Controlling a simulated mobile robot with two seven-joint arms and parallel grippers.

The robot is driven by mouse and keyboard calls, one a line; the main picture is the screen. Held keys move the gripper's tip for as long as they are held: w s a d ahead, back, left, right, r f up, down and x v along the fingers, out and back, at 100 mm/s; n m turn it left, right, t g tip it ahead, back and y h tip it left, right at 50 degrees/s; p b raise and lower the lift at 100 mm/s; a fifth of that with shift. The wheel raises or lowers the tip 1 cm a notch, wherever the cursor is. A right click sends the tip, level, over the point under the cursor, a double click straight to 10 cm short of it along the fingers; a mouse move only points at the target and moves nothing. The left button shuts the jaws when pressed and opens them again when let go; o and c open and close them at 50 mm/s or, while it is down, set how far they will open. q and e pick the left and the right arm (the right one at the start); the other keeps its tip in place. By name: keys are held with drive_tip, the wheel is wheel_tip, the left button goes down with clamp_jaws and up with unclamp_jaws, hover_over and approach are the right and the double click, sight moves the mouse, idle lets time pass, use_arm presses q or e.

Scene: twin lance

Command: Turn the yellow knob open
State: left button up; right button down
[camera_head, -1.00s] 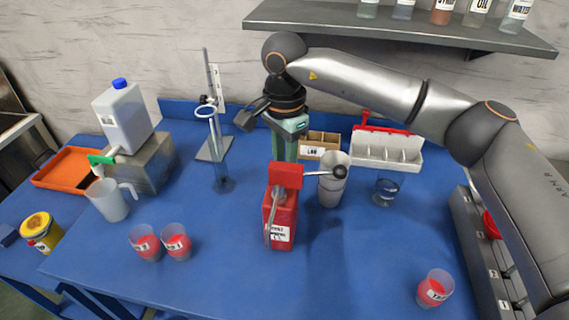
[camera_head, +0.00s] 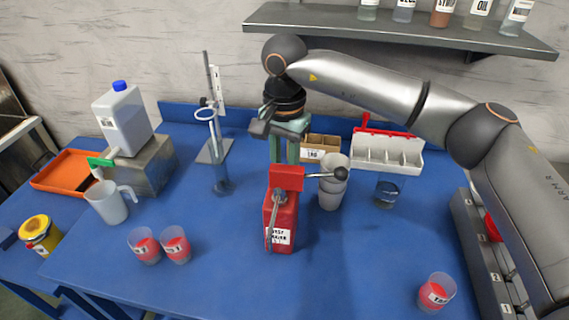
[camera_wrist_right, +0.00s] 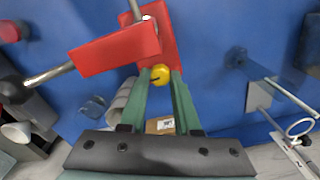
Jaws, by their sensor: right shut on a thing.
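The yellow knob (camera_wrist_right: 161,73) shows in the right wrist view, at the red dispenser's side, with a dark mark across its face. My right gripper (camera_wrist_right: 160,76) is shut on it, one green finger on each side. In the head view my right gripper (camera_head: 285,158) reaches down behind the red dispenser (camera_head: 282,222), and the knob is hidden there. The dispenser stands upright on the blue table, with a red head, a metal spout and a lever ending in a black ball (camera_head: 340,173). My left gripper is not in view.
Clear cups (camera_head: 332,188) stand close right of the dispenser, behind the lever. A tall glass cylinder (camera_head: 219,160) stands to the left. Two cups with red contents (camera_head: 176,246) stand front left. The front middle of the blue table (camera_head: 350,280) is clear.

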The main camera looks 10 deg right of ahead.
drive_tip(key=c, duration=0.6)
unclamp_jaws()
wheel_tip(320, 180, up, 13)
drive_tip(key=shift+f, duration=0.2)
